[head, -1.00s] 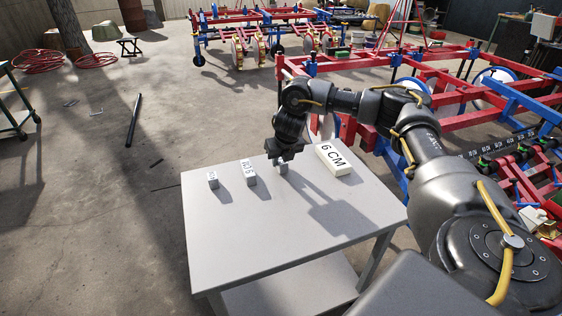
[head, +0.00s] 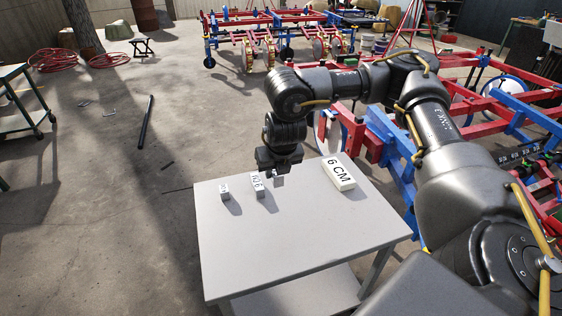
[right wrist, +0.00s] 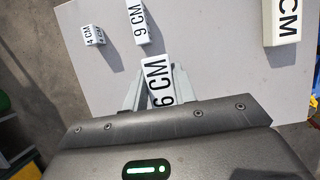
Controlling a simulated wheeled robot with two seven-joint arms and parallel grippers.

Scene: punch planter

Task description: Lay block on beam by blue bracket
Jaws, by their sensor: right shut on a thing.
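In the right wrist view the held block (right wrist: 157,82) reads "6 CM" and sits between the fingers of the gripper (right wrist: 157,90). The planter's red beams and blue brackets (head: 392,140) stand beyond the table to the right. I cannot tell which bracket the task names. My left gripper is not in view.
A larger white "6 CM" block (head: 338,175) lies at the table's far right. The front tabletop is clear.

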